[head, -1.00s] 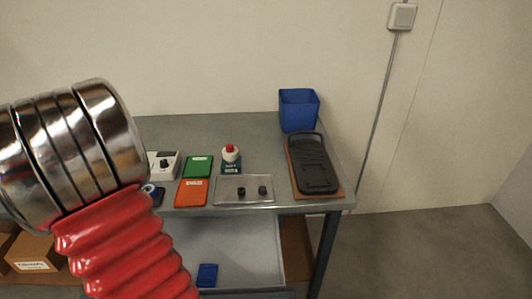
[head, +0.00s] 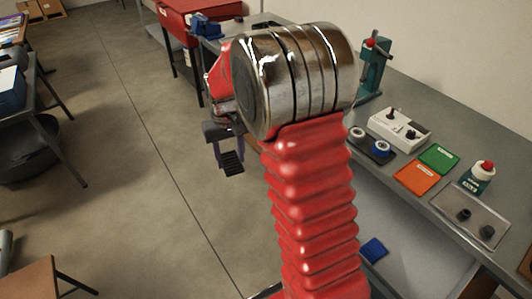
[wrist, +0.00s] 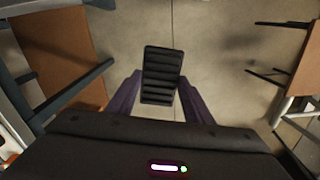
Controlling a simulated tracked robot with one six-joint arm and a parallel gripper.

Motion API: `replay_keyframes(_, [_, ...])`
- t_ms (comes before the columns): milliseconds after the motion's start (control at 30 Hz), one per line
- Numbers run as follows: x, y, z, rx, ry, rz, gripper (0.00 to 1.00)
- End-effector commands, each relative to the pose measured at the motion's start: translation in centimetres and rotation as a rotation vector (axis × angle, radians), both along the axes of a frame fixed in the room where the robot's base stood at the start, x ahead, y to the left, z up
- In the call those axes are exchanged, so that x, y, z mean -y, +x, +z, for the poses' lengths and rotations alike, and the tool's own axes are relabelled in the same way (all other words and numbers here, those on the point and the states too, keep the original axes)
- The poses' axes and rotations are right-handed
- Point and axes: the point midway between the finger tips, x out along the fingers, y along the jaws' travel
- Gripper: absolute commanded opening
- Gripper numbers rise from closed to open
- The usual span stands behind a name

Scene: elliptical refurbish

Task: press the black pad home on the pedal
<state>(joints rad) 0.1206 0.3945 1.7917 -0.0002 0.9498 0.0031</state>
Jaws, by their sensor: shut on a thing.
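The black pad (wrist: 162,72) is a small ribbed block, seen in the wrist view between the purple fingers of my gripper (wrist: 160,102). My gripper is shut on it. In the head view, my gripper (head: 228,148) holds the pad (head: 232,162) out over open floor, left of the workbench and clear of any surface. No pedal can be made out in either view now.
Another table (head: 40,110) stands left. Floor between is free.

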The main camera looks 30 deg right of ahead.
Motion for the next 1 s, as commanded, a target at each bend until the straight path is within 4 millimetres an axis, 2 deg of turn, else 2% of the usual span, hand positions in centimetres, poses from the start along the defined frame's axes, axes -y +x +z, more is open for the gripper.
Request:
replay_keyframes(33, [-1.8, 0.4, -0.1, -0.002, 0.0, 0.035, 0.23])
replay_keyframes(100, [-3.7, 0.7, -0.3, -0.004, 0.0, 0.071, 0.23])
replay_keyframes(200, [-5.6, 0.9, -0.4, -0.005, 0.0, 0.106, 0.23])
replay_keyframes(300, [-6.4, 1.0, -0.5, -0.005, 0.0, 0.122, 0.23])
replay_keyframes(1000, [-7.0, 1.0, -0.5, -0.005, 0.0, 0.132, 0.23])
